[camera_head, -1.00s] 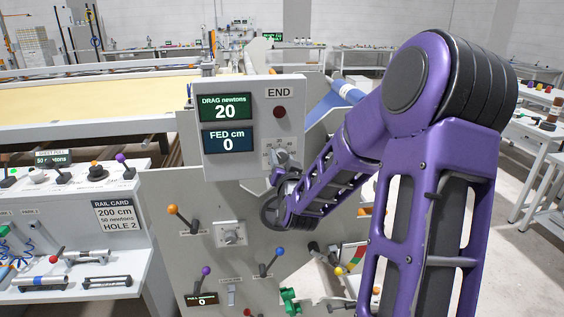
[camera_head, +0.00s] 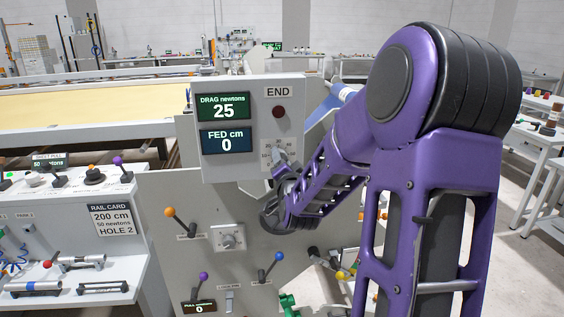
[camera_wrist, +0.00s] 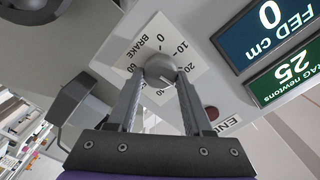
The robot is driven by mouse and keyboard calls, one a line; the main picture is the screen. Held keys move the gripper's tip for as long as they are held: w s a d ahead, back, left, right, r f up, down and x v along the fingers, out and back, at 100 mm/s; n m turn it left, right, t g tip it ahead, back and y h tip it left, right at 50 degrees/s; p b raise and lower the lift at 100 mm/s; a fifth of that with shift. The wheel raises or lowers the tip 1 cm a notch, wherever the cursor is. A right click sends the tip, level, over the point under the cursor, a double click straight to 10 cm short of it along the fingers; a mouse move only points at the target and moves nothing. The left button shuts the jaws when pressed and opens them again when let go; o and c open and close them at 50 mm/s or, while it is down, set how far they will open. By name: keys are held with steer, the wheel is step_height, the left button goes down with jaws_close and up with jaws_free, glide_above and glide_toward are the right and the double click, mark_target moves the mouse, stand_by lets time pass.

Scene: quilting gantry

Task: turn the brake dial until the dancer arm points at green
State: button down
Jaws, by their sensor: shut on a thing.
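The brake dial (camera_wrist: 160,68) is a grey round knob on a white plate (camera_wrist: 139,45) marked BRAKE with a numbered scale. In the head view the dial's plate (camera_head: 268,150) shows at the lower right of the grey display panel. My gripper (camera_wrist: 158,84) is shut on the dial, a finger on each side. The drag display (camera_head: 223,106) reads 25 newtons. The dancer arm's pointer cannot be made out; my arm hides much of that area.
The FED display (camera_head: 227,140) reads 0 cm, below the drag display. Levers with an orange knob (camera_head: 170,212), a blue knob (camera_head: 280,256) and a purple knob (camera_head: 203,276) stick out from the panel below. A rail card (camera_head: 111,218) reads 200 cm, 50 newtons, HOLE 2.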

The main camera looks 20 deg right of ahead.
steer(key=shift+r, duration=0.1)
steer(key=shift+c, duration=1.5)
jaws_free()
